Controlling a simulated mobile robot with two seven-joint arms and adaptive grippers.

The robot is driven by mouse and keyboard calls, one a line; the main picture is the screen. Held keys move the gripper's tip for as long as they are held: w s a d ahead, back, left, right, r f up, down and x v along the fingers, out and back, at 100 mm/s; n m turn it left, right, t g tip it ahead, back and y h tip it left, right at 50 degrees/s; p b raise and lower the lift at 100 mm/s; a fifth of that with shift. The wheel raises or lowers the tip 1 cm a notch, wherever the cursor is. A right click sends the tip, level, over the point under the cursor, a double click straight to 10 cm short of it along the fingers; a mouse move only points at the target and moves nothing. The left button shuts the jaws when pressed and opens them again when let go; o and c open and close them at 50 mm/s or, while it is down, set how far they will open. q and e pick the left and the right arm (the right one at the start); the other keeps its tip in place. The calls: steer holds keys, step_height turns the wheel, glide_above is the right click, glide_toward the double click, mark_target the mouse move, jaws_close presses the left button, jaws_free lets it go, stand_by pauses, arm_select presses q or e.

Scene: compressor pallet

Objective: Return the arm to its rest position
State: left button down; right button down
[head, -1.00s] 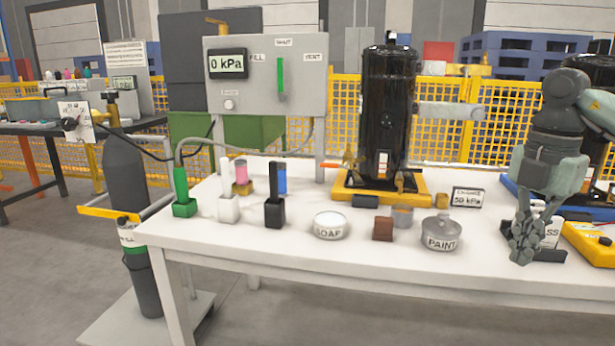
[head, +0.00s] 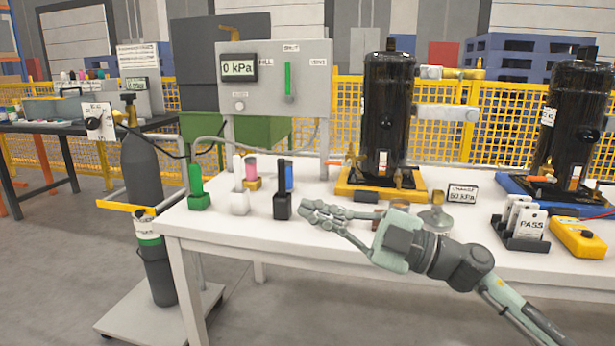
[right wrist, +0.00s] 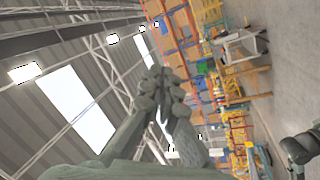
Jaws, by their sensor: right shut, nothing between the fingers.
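My right gripper (head: 318,212) is shut and empty. It hangs in front of the table's front edge side, pointing left, with its fingertips just right of the black holder (head: 282,206) in the picture. My right arm comes in from the lower right. The gripper and wrist cover the soap dish and part of the paint tin (head: 436,219). In the right wrist view the shut fingers (right wrist: 158,75) point up toward the roof and shelving, with nothing between them. My left gripper is not in view.
The white table (head: 240,240) carries green (head: 197,190) and white (head: 239,195) holders. A gas cylinder (head: 143,170) stands left.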

steer(key=w+d+f+m+t+h, duration=0.7)
steer(key=d+f+m+t+h, duration=0.45)
steer(key=m, duration=0.45)
steer(key=s+d+f+m+g+h+p, duration=0.1)
steer(key=s+d+f+m+g+h, duration=0.15)
steer(key=d+f+h, duration=0.4)
steer(key=s+d+f+m+g+h, duration=0.1)
steer(key=s+d+f+m+h, duration=0.15)
steer(key=f, duration=0.65)
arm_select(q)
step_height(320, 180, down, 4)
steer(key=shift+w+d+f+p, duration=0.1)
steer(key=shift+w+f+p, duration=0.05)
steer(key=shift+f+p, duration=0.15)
arm_select(e)
steer(key=s+d+f+m+g, duration=0.1)
steer(key=s+d+f+g, duration=0.1)
steer(key=s+f+g, duration=0.4)
steer(key=s+d+f+m+g, duration=0.1)
steer(key=s+d+f+g, duration=0.2)
steer(key=s+f, duration=1.2)
steer(key=s+g, duration=0.3)
steer(key=s, duration=0.3)
steer(key=shift+s+f, duration=0.15)
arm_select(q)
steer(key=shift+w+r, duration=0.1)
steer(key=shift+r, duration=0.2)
